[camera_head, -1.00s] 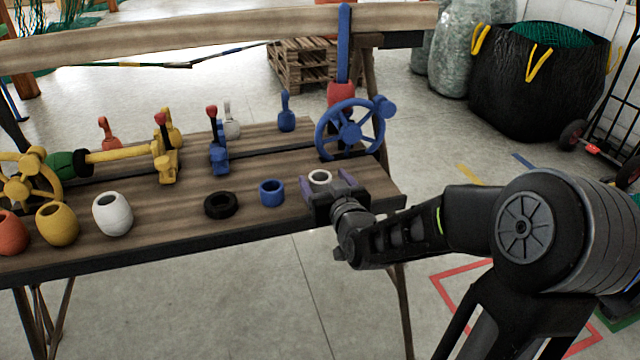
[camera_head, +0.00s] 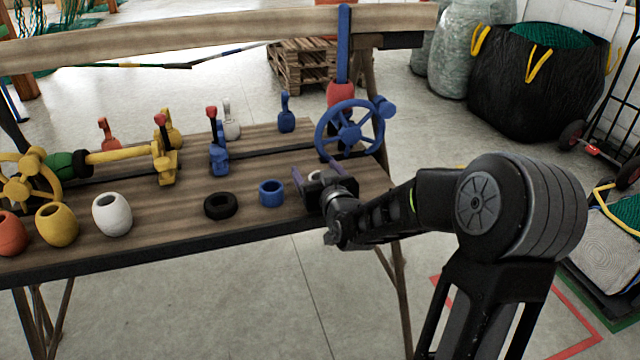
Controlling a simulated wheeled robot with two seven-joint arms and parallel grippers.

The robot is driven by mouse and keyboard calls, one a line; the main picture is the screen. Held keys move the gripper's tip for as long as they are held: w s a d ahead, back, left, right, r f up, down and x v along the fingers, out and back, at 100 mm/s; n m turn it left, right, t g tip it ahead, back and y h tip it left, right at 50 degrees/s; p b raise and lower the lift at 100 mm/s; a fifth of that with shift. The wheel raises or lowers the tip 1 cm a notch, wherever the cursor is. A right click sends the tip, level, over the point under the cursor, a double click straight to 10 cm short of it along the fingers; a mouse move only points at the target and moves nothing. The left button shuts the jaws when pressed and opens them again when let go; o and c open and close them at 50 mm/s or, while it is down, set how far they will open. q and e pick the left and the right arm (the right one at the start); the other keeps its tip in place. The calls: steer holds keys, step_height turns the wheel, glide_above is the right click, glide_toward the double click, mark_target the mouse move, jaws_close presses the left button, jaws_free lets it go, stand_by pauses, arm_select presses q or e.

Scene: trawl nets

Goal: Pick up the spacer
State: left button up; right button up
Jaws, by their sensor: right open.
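Three short ring-shaped pieces that could be spacers stand in a row on the wooden bench (camera_head: 150,238). They are a black ring (camera_head: 221,205), a blue ring (camera_head: 271,193) and a white ring (camera_head: 313,176). My right gripper (camera_head: 318,172) is open at the white ring, with its purple fingers one on each side of it in the picture. The gripper body hides most of the white ring, and I cannot tell whether the fingers touch it. My left gripper is not in view.
An orange float (camera_head: 8,232), a yellow float (camera_head: 57,223) and a white float (camera_head: 113,214) stand along the left front. A blue handwheel (camera_head: 350,132) rises just behind my right gripper. The bench front between floats and rings is clear.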

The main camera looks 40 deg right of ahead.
steer(key=shift+c, duration=0.2)
steer(key=c, duration=1.4)
step_height(320, 180, up, 10)
steer(key=p, duration=0.2)
stand_by(0.5)
